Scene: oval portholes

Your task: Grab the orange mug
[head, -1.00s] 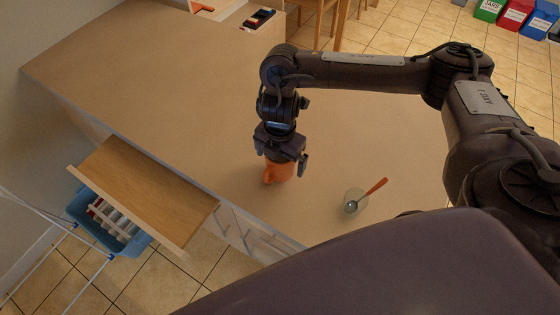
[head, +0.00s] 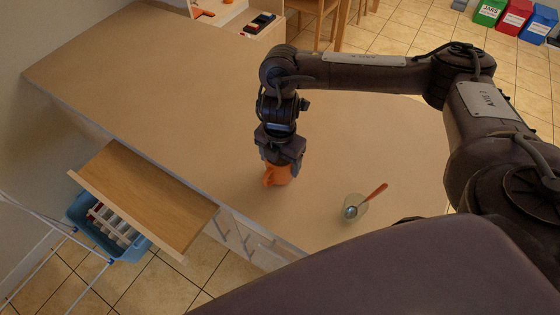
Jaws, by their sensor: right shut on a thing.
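The orange mug (head: 277,176) stands on the brown counter (head: 190,100) near its front edge, with its handle toward the lower left. My right gripper (head: 281,164) points down over the mug and is shut on it. The gripper covers the mug's upper part and rim. My left gripper is not in view.
A clear glass (head: 354,208) with an orange-handled spoon (head: 375,192) stands to the right of the mug. An open drawer (head: 150,195) juts out at the left, beside a blue basket (head: 85,212). The counter behind the mug is clear. Chairs (head: 325,12) stand beyond it.

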